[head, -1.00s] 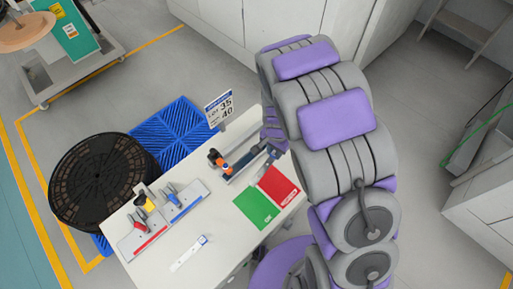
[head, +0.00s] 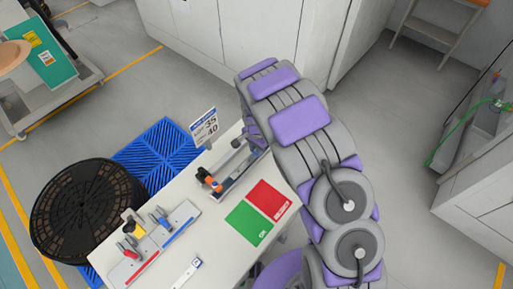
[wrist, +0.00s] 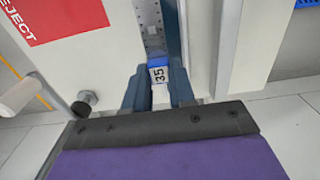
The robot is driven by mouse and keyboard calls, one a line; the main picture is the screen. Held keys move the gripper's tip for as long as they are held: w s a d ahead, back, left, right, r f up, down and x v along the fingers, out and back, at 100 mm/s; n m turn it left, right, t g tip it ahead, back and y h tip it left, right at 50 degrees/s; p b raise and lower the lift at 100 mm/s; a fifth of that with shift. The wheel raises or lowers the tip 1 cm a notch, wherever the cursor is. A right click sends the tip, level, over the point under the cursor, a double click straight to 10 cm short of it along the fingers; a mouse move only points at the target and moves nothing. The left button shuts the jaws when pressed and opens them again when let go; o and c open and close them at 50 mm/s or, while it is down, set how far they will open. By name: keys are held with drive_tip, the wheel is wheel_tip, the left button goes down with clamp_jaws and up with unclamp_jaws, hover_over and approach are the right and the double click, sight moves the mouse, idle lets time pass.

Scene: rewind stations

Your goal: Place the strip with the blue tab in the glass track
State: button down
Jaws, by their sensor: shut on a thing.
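My gripper (wrist: 160,92) is shut on the blue tab (wrist: 158,66), labelled 35, in the wrist view. A grey, dotted strip (wrist: 151,22) runs away from the tab, beside a dark blue rail and a pale, clear-looking edge. I cannot tell whether the strip is seated or only above the track. In the head view a long rail fixture with an orange and black clamp, probably the glass track (head: 232,172), lies along the far part of the table. My arm hides the gripper and held strip there.
The white table (head: 215,245) also holds a green and red card (head: 250,224), a fixture with red and blue bars (head: 150,245), and a pale strip with a blue-marked end (head: 184,273). A sign (head: 204,128) stands at the far edge.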

drive_tip(key=shift+w+f, duration=0.15)
drive_tip(key=shift+w, duration=0.55)
drive_tip(key=shift+w+d, duration=0.25)
drive_tip(key=shift+w, duration=0.6)
wheel_tip(320, 180, down, 3)
drive_tip(key=shift+a+f+b, duration=0.1)
drive_tip(key=shift+f+b, duration=0.1)
drive_tip(key=shift+b, duration=0.35)
drive_tip(key=shift+a+f, duration=0.1)
drive_tip(key=shift+a, duration=0.05)
drive_tip(key=shift+f, duration=0.5)
drive_tip(key=shift+s, duration=0.1)
